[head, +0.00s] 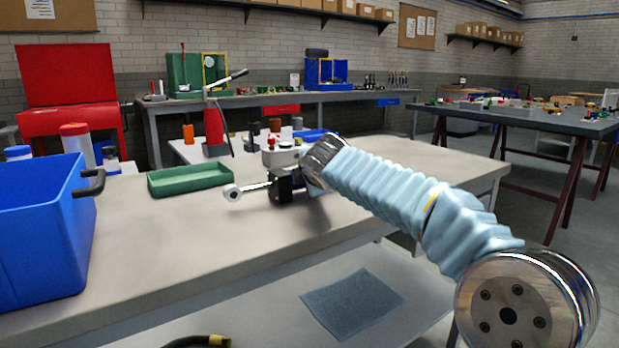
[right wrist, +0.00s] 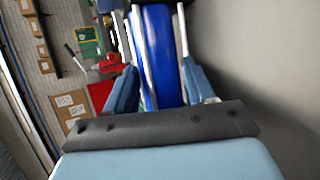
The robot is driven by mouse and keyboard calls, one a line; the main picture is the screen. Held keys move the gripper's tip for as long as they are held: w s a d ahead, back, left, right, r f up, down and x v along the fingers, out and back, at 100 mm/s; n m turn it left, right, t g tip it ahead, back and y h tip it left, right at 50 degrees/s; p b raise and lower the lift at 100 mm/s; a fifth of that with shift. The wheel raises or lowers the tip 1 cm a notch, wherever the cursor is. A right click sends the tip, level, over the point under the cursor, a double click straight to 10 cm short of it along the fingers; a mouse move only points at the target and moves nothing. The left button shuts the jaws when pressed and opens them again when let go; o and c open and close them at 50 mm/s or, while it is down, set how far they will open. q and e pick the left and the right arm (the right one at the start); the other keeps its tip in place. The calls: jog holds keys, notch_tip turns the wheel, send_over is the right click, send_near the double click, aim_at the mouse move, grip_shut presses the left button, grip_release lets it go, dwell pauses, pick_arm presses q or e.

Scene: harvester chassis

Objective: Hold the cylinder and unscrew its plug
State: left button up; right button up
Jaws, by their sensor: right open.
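The cylinder shows in the right wrist view as a blue barrel (right wrist: 160,55) with silver rods along both sides and a dark end at the top edge. In the head view its silver rod with an eye end (head: 233,193) points left, beside a dark block (head: 287,182); the barrel is mostly hidden behind my right arm. My right gripper (right wrist: 161,80) is open, with its fingers on either side of the blue barrel. I cannot tell whether they touch it. I cannot make out the plug. My left gripper is not in view.
A green tray (head: 190,179) lies left of the rod eye on the grey bench (head: 180,235). A blue bin (head: 35,235) stands at the bench's left end. A white device (head: 281,153) with a red knob stands behind the gripper. The front of the bench is clear.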

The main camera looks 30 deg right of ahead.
jog(key=shift+w+f, duration=0.1)
jog(key=shift+w, duration=0.05)
grip_shut()
jog(key=shift+r, duration=0.2)
dwell(0.3)
